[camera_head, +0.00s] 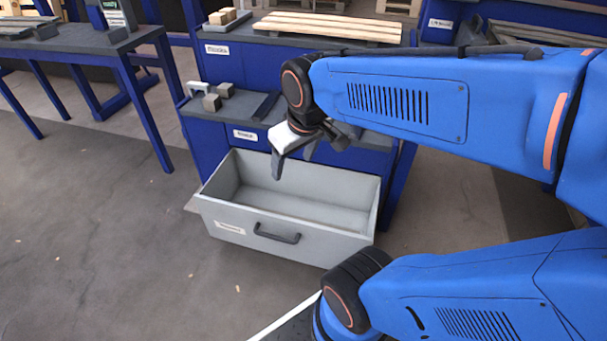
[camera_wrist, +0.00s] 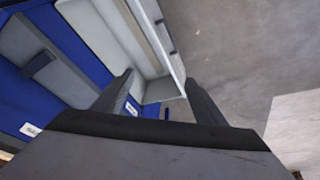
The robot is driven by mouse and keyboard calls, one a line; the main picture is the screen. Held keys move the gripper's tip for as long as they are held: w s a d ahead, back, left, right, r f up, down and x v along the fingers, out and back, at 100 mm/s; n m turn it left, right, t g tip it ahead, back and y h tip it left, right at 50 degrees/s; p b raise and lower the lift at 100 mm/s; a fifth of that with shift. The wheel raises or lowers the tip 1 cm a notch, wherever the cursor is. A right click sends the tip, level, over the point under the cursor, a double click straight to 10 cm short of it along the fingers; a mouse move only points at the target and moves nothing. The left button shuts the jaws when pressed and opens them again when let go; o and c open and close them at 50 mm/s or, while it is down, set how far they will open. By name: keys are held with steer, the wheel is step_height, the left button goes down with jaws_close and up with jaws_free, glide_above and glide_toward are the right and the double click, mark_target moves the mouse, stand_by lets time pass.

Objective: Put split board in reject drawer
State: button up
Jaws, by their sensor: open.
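The grey drawer (camera_head: 335,240) is pulled out of the blue cabinet, with a dark handle and a label too small to read. The part of its inside that I see is empty. My gripper (camera_head: 293,163) is above the drawer's back part, pointing down, with its fingers apart and nothing between them. In the wrist view my gripper (camera_wrist: 162,95) shows two dark fingers spread, with the drawer (camera_wrist: 105,38) beyond them. Pale wooden boards (camera_head: 330,27) lie on the upper surface at the back; I cannot tell whether one is split.
The cabinet's dark ledge (camera_head: 243,104) above the drawer holds small grey blocks (camera_head: 212,102) and a dark bar (camera_head: 265,107). A blue-legged table (camera_head: 80,44) stands at the left. The floor left of the drawer is clear. A pale flat surface (camera_wrist: 295,130) at the wrist view's right is unclear.

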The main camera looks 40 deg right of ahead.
steer(key=s+a+r+m, duration=0.1)
steer(key=s, duration=0.5)
steer(key=shift+a+r+t, duration=0.15)
steer(key=shift+a+t, duration=0.1)
steer(key=shift+t, duration=0.15)
steer(key=shift+s, duration=0.1)
stand_by(0.8)
